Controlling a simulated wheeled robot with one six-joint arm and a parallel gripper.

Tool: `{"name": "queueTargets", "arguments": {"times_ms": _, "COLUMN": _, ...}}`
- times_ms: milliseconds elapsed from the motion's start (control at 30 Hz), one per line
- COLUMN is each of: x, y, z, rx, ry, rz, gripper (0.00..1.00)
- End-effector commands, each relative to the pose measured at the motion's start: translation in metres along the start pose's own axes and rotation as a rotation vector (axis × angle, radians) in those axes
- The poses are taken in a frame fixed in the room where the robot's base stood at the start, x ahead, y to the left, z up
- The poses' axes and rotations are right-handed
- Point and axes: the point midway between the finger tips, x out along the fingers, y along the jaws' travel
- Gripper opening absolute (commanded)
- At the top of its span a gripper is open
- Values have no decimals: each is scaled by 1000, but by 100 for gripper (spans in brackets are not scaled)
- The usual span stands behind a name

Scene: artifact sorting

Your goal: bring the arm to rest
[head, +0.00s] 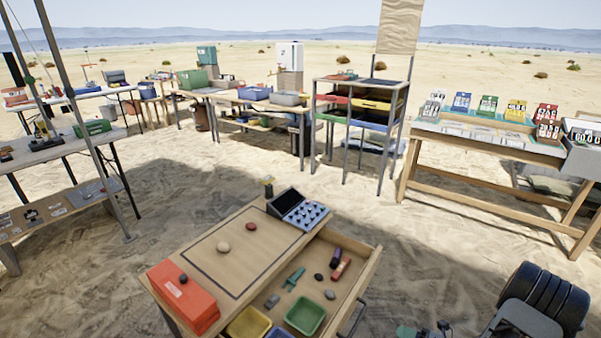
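My gripper is not in view, and I cannot see what it holds. A black ribbed shape (541,296) with grey parts fills the lower right corner. I cannot tell whether it is part of my own body. The wooden worktable (190,243) stands in front of me with its drawer (368,262) pulled out. On its top lie a pale round stone (223,247) and a small red piece (251,227), inside a dark outlined rectangle. A dark stone (183,278) sits on the orange-red box (183,297) at the table's left corner.
The drawer holds a green tray (305,315), a yellow tray (249,323) and several small pieces. A console (300,209) stands at the table's back corner. A shelf rack (366,105) and a bench with numbered cards (490,142) stand behind. Sand (440,240) right of the drawer is open.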

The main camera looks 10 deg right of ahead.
Motion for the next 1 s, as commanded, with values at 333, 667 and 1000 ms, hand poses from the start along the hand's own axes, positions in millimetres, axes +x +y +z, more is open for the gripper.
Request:
{"name": "queueTargets", "arguments": {"times_ms": 333, "x": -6, "y": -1, "z": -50, "rx": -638, "ry": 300, "rz": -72, "gripper": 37}}
{"name": "queueTargets", "arguments": {"times_ms": 667, "x": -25, "y": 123, "z": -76, "rx": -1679, "ry": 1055, "rz": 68, "gripper": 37}}
{"name": "queueTargets", "arguments": {"times_ms": 1000, "x": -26, "y": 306, "z": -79, "rx": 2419, "ry": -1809, "rz": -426, "gripper": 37}}
